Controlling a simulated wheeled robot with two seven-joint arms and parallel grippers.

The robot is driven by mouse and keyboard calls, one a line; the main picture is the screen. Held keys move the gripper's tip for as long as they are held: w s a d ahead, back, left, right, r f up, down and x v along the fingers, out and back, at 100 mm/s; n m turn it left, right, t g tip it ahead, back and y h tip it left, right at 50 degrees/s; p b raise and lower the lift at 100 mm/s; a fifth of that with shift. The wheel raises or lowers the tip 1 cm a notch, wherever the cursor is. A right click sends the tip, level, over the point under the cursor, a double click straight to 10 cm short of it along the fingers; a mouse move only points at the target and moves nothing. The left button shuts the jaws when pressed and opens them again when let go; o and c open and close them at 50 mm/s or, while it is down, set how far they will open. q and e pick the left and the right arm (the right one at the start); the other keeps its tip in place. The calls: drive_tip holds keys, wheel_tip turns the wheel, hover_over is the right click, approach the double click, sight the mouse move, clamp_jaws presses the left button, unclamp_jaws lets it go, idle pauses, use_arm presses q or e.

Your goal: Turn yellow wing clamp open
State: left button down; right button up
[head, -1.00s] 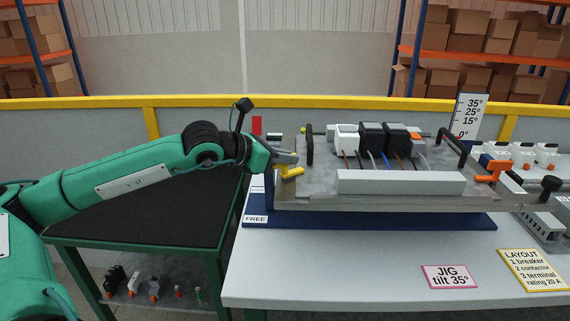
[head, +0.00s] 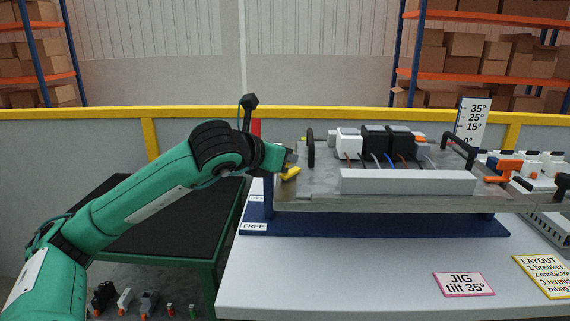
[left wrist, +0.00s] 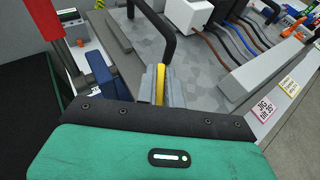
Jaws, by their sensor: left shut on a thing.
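The yellow wing clamp (head: 291,173) sits at the left end of the grey jig plate (head: 325,190). My left gripper (head: 288,160) reaches it from the left and is shut on it. In the left wrist view the yellow wing (left wrist: 160,84) stands between the two grey fingers (left wrist: 160,88) of my gripper. Part of the clamp is hidden by the fingers. A FREE label (head: 254,227) is on the blue base (head: 370,224) below the clamp, and a LOCK label above it is partly hidden. My right gripper is not in view.
The plate carries a white module (head: 348,141), black modules (head: 374,141) with wires, and black handles (head: 310,148) at both ends. A tilt scale (head: 470,122) stands behind. A dark-topped green cart (head: 150,220) is at the left.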

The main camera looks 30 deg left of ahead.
use_arm(q)
drive_tip(key=n+y+b, duration=0.2)
drive_tip(key=n+y, duration=0.2)
drive_tip(key=y, duration=0.1)
drive_tip(key=shift+d+f+g, duration=0.1)
drive_tip(key=shift+g, duration=0.2)
drive_tip(key=shift+n+g+y+b, duration=0.5)
drive_tip(key=shift+n+y+b, duration=0.2)
drive_tip(key=shift+n+y, duration=1)
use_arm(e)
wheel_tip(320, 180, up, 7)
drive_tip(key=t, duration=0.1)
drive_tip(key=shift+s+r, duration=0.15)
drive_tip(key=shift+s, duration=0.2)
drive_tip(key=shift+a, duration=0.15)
use_arm(q)
drive_tip(key=c, duration=1.5)
unclamp_jaws()
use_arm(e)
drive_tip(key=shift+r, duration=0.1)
